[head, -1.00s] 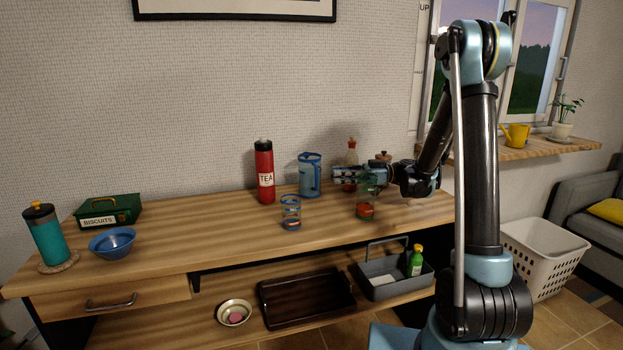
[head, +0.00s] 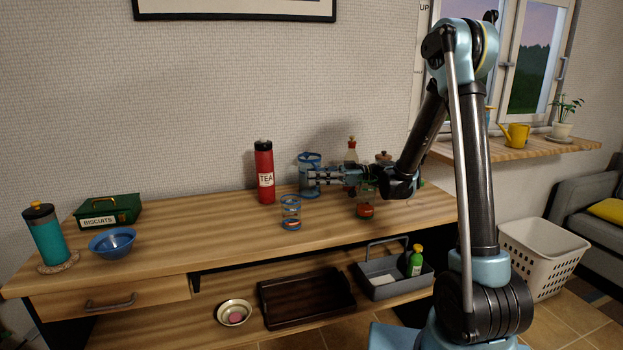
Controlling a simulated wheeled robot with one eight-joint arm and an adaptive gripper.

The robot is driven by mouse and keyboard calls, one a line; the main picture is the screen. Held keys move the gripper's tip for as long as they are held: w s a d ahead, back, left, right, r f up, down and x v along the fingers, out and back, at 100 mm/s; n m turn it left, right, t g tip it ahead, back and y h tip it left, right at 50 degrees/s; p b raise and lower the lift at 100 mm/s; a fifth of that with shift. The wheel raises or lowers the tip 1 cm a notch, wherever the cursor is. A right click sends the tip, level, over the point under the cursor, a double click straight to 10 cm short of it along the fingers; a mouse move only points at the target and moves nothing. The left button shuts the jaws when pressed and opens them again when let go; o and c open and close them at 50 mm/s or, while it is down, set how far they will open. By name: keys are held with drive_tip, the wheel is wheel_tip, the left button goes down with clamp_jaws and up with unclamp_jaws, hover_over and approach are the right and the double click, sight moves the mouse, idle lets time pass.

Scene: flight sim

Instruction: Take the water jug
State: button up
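The water jug is a clear blue-tinted jug (head: 309,161) with a blue rim, standing upright towards the back of the wooden table (head: 190,230), right of the red tea flask. My gripper (head: 312,178) points left, and its fingertips overlap the jug's lower half in the picture. Part of the jug is hidden behind the fingers. I cannot tell whether they touch it or are in front of it, nor whether the fingers are apart.
The red tea flask (head: 264,172) stands close left of the jug. A glass (head: 291,212) stands in front. A jar with red contents (head: 366,205) and a bottle (head: 351,148) are by my arm. The table's middle left is clear.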

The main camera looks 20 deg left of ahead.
clamp_jaws()
drive_tip(key=shift+r, duration=0.1)
